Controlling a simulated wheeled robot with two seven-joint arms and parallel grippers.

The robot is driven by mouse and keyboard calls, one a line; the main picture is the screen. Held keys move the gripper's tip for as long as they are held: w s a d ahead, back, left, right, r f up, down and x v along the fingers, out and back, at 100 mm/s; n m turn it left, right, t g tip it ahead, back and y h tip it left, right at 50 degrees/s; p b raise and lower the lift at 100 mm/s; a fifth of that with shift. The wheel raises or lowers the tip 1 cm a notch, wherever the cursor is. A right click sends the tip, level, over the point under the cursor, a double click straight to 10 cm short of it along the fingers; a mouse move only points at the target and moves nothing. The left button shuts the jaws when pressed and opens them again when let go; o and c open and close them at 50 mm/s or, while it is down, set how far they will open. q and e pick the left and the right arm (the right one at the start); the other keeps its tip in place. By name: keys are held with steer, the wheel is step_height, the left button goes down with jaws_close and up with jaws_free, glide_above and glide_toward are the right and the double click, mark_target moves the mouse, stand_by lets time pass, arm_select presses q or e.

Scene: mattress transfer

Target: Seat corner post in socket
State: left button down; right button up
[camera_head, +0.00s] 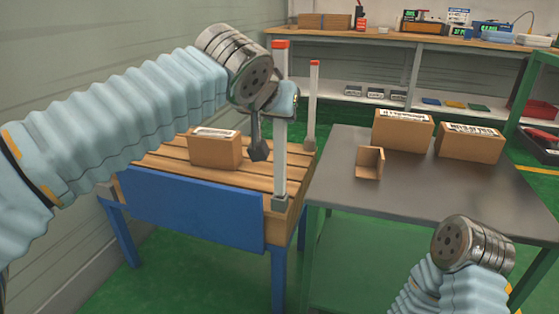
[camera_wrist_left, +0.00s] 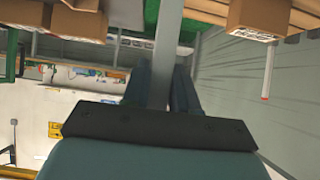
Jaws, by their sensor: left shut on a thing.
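A pale grey corner post (camera_head: 281,150) with a red cap stands upright at the front right corner of the slatted bed frame (camera_head: 160,160). My left gripper (camera_head: 284,103) is shut on its upper part. The wrist view shows the post (camera_wrist_left: 166,50) between the two dark fingers of the left gripper (camera_wrist_left: 161,88). The post's lower end meets a small grey socket (camera_head: 280,203) at the corner; I cannot tell how deep it sits. A second red-capped post (camera_head: 313,100) stands upright at the back right corner. My right gripper is out of view; only my right wrist shows at lower right.
A cardboard box (camera_head: 215,148) lies on the slats. A blue panel (camera_head: 195,209) covers the frame's front. A dark table (camera_head: 400,190) on the right holds two closed boxes (camera_head: 403,130) and a small open one (camera_head: 370,162). A cluttered workbench (camera_head: 425,40) stands behind.

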arm_select(q)
steer(key=w+f+b, duration=0.2)
steer(key=w+f, duration=0.5)
steer(key=f, duration=0.3)
steer(key=shift+w, duration=0.35)
steer(key=shift+f+b, duration=0.2)
steer(key=shift+b, duration=0.2)
steer(key=c, duration=1.3)
jaws_free()
steer(key=shift+f, duration=0.1)
steer(key=shift+c, duration=0.2)
steer(key=o, duration=0.5)
steer(key=shift+c, duration=0.2)
